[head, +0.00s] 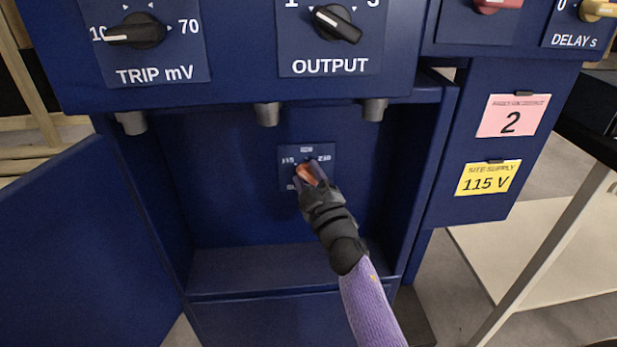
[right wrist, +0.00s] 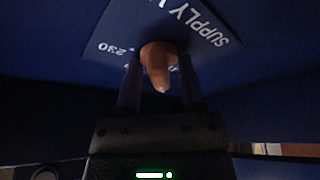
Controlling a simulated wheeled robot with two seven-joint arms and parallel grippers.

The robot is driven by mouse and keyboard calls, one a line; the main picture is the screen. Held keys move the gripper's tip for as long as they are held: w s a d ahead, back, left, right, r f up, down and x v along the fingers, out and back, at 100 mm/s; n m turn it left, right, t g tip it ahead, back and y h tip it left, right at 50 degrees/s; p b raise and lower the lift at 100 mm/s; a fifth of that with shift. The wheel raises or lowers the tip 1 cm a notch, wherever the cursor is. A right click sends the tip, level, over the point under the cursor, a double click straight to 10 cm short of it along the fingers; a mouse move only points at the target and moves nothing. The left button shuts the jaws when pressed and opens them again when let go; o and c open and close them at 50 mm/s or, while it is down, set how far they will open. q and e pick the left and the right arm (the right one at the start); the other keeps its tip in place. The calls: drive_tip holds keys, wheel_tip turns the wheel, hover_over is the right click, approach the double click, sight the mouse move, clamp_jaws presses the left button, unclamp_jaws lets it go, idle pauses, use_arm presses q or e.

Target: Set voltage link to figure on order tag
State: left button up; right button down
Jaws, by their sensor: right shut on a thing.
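The voltage link is an orange knob (head: 310,172) on a small blue plate (head: 289,178) inside the open recess. The plate reads 115 at the left and 230 at the right; smaller lettering is blurred. My right gripper (head: 311,178) is shut on the knob. In the right wrist view the orange knob (right wrist: 159,62) sits between the two fingers, by the lettering "SUPPLY" and "230". Which figure the knob points at cannot be told. The yellow order tag (head: 488,178) reads "SITE SUPPLY 115 V". My left gripper is not in view.
A pink tag (head: 513,116) reading "2" hangs above the yellow one. The TRIP mV knob (head: 137,31) and OUTPUT knob (head: 337,23) are above the recess. Grey stubs (head: 266,114) hang below the upper panel. A blue door (head: 85,250) stands open at the left.

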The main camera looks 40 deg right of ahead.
drive_tip(key=n+p, duration=0.1)
drive_tip(key=n+y+p, duration=0.1)
drive_tip(key=shift+r+n, duration=0.3)
drive_tip(key=shift+r, duration=0.05)
drive_tip(key=shift+f+n, duration=0.2)
drive_tip(key=shift+n, duration=0.1)
drive_tip(key=shift+f, duration=0.15)
drive_tip(key=c, duration=0.6)
unclamp_jaws()
use_arm(q)
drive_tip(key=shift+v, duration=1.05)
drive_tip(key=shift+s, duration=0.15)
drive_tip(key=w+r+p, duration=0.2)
drive_tip(key=p, duration=0.1)
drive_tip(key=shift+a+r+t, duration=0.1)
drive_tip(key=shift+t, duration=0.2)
use_arm(e)
drive_tip(key=v, duration=1)
drive_tip(key=shift+r, duration=0.2)
